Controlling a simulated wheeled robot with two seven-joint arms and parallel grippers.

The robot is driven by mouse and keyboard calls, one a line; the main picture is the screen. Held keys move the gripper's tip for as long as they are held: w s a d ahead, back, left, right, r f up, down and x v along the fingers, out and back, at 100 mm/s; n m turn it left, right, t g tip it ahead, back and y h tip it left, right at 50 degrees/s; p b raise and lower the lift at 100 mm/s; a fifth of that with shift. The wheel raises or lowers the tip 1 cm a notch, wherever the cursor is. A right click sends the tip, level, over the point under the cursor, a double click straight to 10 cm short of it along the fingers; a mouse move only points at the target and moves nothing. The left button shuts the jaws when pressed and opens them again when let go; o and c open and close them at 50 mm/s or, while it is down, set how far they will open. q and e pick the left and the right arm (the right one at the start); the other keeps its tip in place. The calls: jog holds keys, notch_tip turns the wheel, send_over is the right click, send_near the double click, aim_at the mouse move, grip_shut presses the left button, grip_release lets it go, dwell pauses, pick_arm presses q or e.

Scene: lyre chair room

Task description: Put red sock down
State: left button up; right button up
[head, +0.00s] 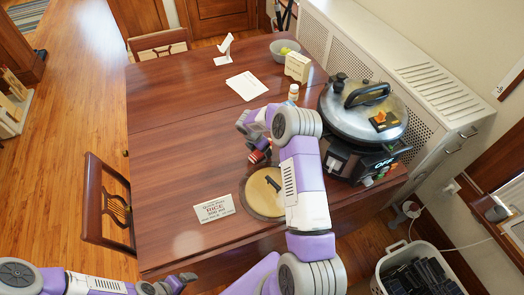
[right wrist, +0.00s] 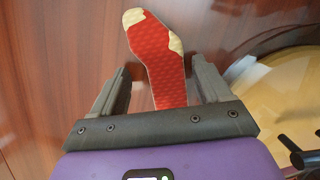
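The red sock (right wrist: 157,62), with cream toe and heel patches, shows in the right wrist view, lying between the fingers of my right gripper (right wrist: 162,80). The fingers are apart, with a clear gap on the sock's left side and a narrower one on its right. The palm hides its near end. In the head view a small red part of the sock (head: 257,156) shows at my right gripper (head: 262,148), over the middle of the table (head: 165,130). I cannot tell whether it touches the wood. My left gripper (head: 180,283) is low at the table's front edge; its fingers are unclear.
A round tan board (head: 262,204) and a white sign (head: 214,208) lie near the front. A large cooker (head: 362,125) stands at right. A small bottle (head: 293,92), box (head: 297,66), paper (head: 246,86) and bowl (head: 285,50) are farther back. The table's left half is clear.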

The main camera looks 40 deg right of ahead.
jog(key=c, duration=0.9)
